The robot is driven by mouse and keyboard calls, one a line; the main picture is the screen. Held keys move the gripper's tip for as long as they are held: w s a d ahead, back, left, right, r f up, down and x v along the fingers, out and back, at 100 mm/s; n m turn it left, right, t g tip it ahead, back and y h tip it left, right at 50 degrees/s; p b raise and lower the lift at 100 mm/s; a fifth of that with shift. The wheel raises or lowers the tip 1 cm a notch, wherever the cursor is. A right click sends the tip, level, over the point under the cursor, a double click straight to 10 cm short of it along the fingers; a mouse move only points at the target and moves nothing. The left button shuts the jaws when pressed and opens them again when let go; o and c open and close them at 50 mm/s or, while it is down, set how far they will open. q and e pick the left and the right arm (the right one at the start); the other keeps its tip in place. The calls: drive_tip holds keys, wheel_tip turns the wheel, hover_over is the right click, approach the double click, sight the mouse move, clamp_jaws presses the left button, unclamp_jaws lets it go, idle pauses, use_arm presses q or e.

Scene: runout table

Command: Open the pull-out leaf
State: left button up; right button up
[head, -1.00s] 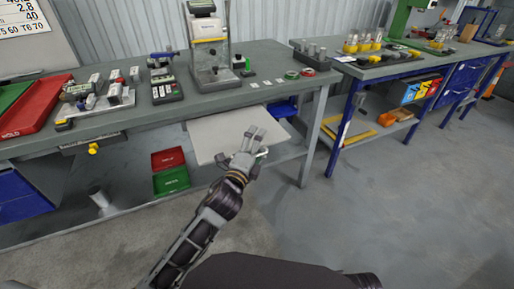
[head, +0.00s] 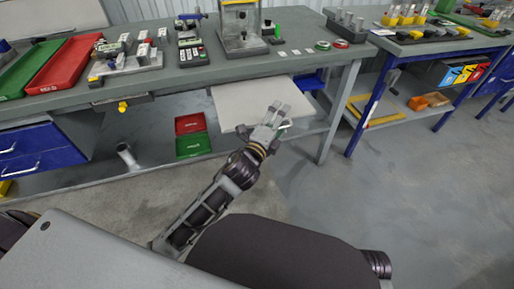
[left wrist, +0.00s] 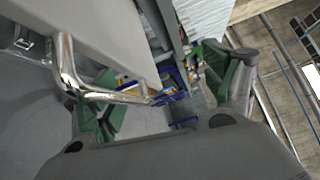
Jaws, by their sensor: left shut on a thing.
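The pull-out leaf (head: 245,103) is a pale flat panel sticking out from under the grey workbench top (head: 270,68). My left gripper (head: 271,118) is at the leaf's front edge, towards its right end. In the left wrist view, a shiny metal bar handle (left wrist: 115,95) runs along the pale front face and passes by the green-padded fingers of my left gripper (left wrist: 175,100). The gripper is shut on the handle, though the exact contact is partly hidden. My right gripper is in neither view.
Red and green trays (head: 190,124) lie on the lower shelf below the leaf. A blue bin (head: 308,81) is under the bench, right of the leaf. A second bench (head: 425,42) stands to the right. The floor (head: 330,190) before the leaf is clear.

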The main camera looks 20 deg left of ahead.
use_arm(q)
drive_tip(key=shift+s+a+r, duration=0.25)
drive_tip(key=shift+s+r, duration=0.2)
drive_tip(key=shift+s+a+r, duration=0.2)
drive_tip(key=shift+s+r, duration=0.2)
drive_tip(key=shift+r, duration=0.05)
drive_tip(key=shift+c, duration=0.7)
drive_tip(key=shift+s+f, duration=0.2)
drive_tip(key=shift+c, duration=0.8)
drive_tip(key=shift+s+a+f, duration=0.1)
drive_tip(key=shift+s+a, duration=0.05)
drive_tip(key=shift+s, duration=0.55)
drive_tip(key=shift+s+a, duration=0.1)
drive_tip(key=shift+s, duration=0.55)
drive_tip(key=shift+s+a+f+b, duration=0.15)
drive_tip(key=shift+s+b, duration=0.25)
drive_tip(key=shift+s, duration=0.55)
drive_tip(key=shift+c, duration=0.8)
drive_tip(key=shift+s+a, duration=0.1)
drive_tip(key=shift+s, duration=0.65)
drive_tip(key=shift+c, duration=1.4)
drive_tip(key=s+a+f, duration=0.1)
drive_tip(key=s, duration=0.5)
drive_tip(key=shift+f, duration=0.15)
drive_tip(key=shift+s+a, duration=0.1)
